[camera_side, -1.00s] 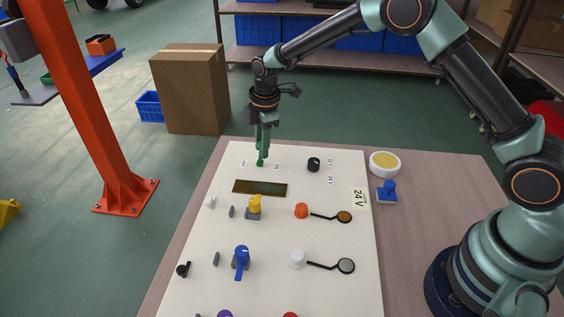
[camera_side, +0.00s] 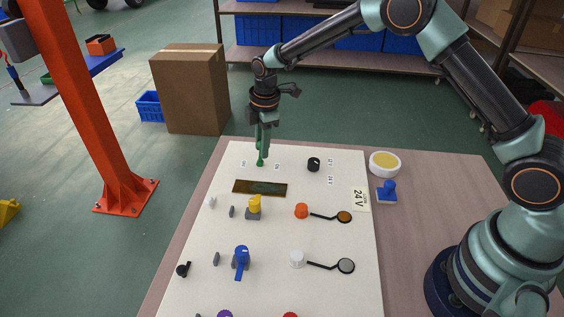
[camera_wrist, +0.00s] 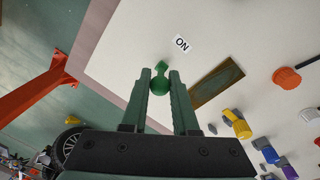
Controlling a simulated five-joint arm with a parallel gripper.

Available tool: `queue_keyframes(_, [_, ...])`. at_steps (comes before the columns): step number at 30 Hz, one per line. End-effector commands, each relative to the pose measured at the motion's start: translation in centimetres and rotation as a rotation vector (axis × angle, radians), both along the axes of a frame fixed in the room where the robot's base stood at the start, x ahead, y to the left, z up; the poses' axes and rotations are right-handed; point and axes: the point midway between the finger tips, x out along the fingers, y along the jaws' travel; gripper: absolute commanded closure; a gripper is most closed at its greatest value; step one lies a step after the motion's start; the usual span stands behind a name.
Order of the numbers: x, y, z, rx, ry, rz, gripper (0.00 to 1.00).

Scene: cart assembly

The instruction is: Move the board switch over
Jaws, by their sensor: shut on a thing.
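The white board (camera_side: 330,190) lies on the table and carries several switches and knobs. A green switch (camera_wrist: 161,72) stands near the board's far edge, with its lever between my fingertips in the wrist view. In the side view its green base (camera_side: 260,163) shows just under my gripper (camera_side: 262,148). My gripper (camera_wrist: 160,80) points down and is shut on the green switch. An "ON" label (camera_wrist: 182,43) lies beside the switch in the wrist view. Small labels stand on both sides of it in the side view, too small to read surely. The fingers partly hide the lever.
A dark display strip (camera_side: 260,188) lies in front of the switch. A black knob (camera_side: 313,164) is to its right. A yellow switch (camera_side: 254,205), a blue switch (camera_side: 241,258) and an orange cap (camera_side: 301,211) are nearer. An orange post (camera_side: 85,110) stands left of the table.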

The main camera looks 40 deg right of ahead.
Motion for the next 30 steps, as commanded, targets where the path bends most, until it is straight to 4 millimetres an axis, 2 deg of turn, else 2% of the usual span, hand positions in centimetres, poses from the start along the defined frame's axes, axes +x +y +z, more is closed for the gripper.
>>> queue_keyframes(18, [-1.1,-1.0,-0.4,0.029,-0.163,-0.025,1.0])
queue_keyframes(28, [-1.3,-1.1,-0.6,0.03,-0.166,-0.028,1.0])
queue_keyframes(29, [-1.3,-1.1,-0.6,0.03,-0.166,-0.028,0.69])
queue_keyframes(30, [-1.2,-1.1,-0.6,0.03,-0.167,-0.028,0.53])
